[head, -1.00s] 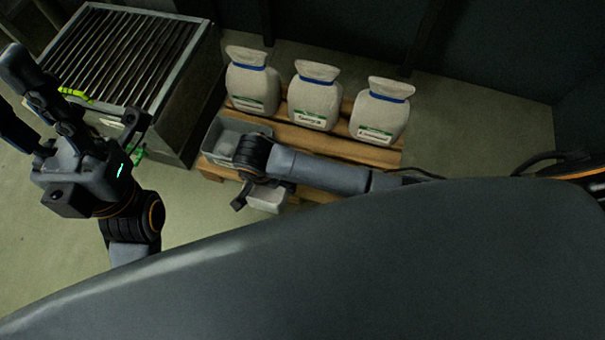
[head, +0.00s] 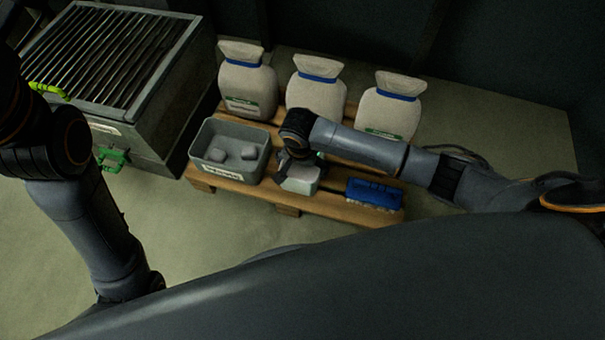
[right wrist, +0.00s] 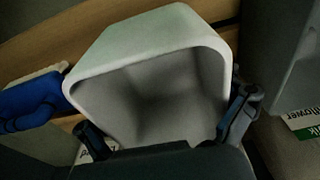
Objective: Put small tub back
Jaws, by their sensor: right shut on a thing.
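The small tub (head: 300,180) is pale grey and sits at the pallet's front part, between a grey bin and a blue brush. My right gripper (head: 291,166) is shut on it from above and behind. In the right wrist view the tub (right wrist: 150,42) fills the middle, its open mouth facing the camera and its inside looking empty. The fingers of my right gripper (right wrist: 165,125) are on either side of its rim. I cannot tell whether the tub's base touches the pallet. My left arm is at the left edge; its fingers are out of view.
The wooden pallet (head: 285,205) also holds the grey bin (head: 236,169) with lumps inside, the blue brush (head: 374,192) and three tied sacks (head: 318,95) behind. A slatted metal box (head: 170,110) stands at left. The floor in front is clear.

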